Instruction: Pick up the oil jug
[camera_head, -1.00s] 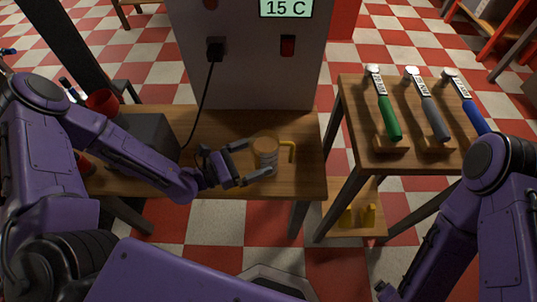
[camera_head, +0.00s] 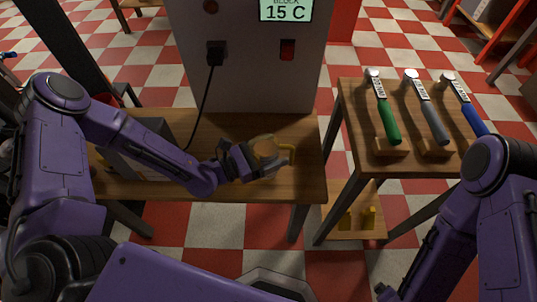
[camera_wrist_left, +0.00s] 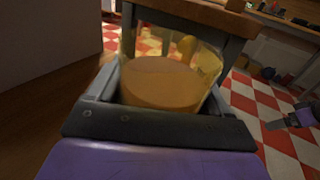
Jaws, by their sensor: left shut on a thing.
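The oil jug (camera_head: 265,149) is a clear container with amber oil and a yellow handle on its right side. It stands upright on the wooden bench (camera_head: 225,188), and I cannot tell whether its base touches the wood. My left gripper (camera_head: 258,160) is shut on the jug's body from the left, with a finger on either side. In the left wrist view the jug (camera_wrist_left: 165,80) fills the space between the fingers, and its oil level shows. Of my right side, only the arm shows at the right of the head view; its gripper is not clearly visible.
A dark box (camera_head: 150,130) sits on the bench's left. To the right, a table (camera_head: 400,165) holds green, grey and blue-handled tools. The bench's right end is clear.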

